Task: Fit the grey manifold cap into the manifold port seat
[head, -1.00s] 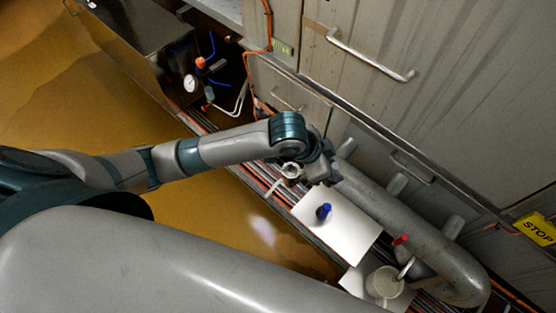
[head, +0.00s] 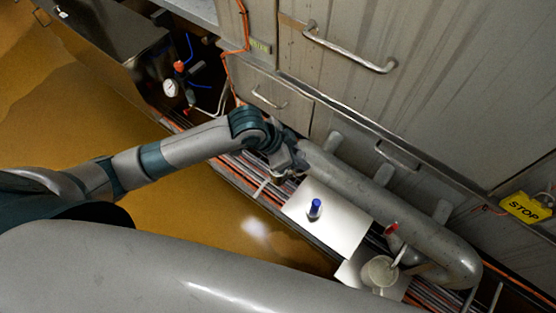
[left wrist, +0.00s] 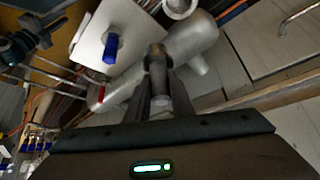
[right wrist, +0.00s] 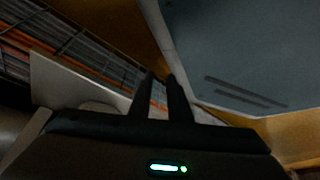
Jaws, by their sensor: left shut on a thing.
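My left gripper (left wrist: 160,85) is shut on the grey manifold cap (left wrist: 156,62), a dark grey cylinder pointing away from the wrist. In the head view my left gripper (head: 286,163) is at the left end of the grey manifold pipe (head: 385,208), and the cap is hidden there. A pale ring-shaped opening (left wrist: 179,6), which looks like the port seat, is at the top of the left wrist view, apart from the cap. My right gripper (right wrist: 161,78) is empty, with a narrow gap between its fingers.
A white plate (head: 338,238) bears a blue cap (head: 315,208). A red knob (head: 391,228) and a pale cup (head: 380,271) are to the right. Cables run beneath along the wall; grey cabinets (head: 400,100) stand behind. A gauge (head: 170,88) is at upper left.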

